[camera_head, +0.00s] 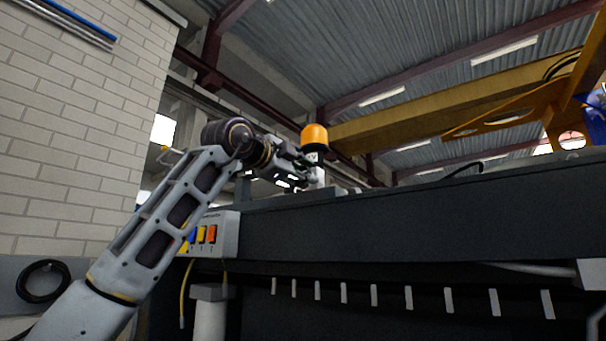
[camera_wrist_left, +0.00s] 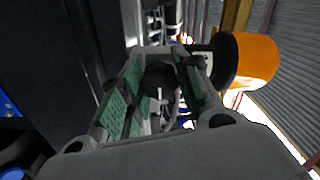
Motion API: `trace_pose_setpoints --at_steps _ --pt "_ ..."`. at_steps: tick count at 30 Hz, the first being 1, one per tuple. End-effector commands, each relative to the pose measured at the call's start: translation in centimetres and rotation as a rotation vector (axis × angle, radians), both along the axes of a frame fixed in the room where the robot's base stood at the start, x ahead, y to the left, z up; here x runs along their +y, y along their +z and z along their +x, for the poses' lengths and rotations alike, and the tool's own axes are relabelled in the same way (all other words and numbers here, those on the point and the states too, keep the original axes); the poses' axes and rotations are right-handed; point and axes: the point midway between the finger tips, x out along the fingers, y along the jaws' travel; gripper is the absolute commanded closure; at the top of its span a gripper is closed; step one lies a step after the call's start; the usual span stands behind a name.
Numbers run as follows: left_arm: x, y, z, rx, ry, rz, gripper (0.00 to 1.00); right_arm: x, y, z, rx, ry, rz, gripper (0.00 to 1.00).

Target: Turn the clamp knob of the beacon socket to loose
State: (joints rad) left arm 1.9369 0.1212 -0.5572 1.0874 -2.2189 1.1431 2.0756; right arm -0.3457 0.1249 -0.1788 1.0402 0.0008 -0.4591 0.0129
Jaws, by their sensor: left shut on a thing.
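The orange beacon (camera_head: 314,137) stands upright on its pale socket (camera_head: 318,176) on the dark chassis. My left gripper (camera_head: 303,172) is at the left side of the socket, just below the beacon. In the left wrist view the beacon (camera_wrist_left: 257,61) lies sideways at the right. There, the green-padded fingers of my left gripper (camera_wrist_left: 165,68) are around the dark clamp knob (camera_wrist_left: 158,78), which carries a pale mark. The gripper is shut on the knob. The fingers partly hide the knob, and its turn setting cannot be read. My right gripper is not in view.
The dark chassis wall (camera_head: 420,225) spans the middle and right. A grey box with coloured switches (camera_head: 208,236) is on its left end, behind my left arm. A yellow beam (camera_head: 440,112) hangs above to the right. A pale brick wall (camera_head: 75,130) stands at the left.

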Motion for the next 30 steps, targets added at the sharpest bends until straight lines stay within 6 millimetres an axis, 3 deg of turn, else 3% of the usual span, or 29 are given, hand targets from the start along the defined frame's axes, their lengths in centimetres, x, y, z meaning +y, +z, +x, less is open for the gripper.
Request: trace_pose_setpoints --at_steps 2,3,7,22,30 --pt "0.0 -0.1 0.1 0.004 0.001 0.000 0.92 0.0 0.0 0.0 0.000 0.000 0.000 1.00" --pt "0.0 -0.1 0.1 0.004 0.001 0.000 0.63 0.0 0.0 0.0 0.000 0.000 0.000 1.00" --pt "0.0 -0.1 0.1 0.002 0.000 0.000 0.46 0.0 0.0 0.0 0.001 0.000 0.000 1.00" --pt "0.2 0.0 -0.2 0.001 0.000 0.001 0.46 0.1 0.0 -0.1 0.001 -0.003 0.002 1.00" --pt "1.2 0.0 -1.6 -0.001 0.000 0.002 0.46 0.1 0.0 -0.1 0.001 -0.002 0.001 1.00"
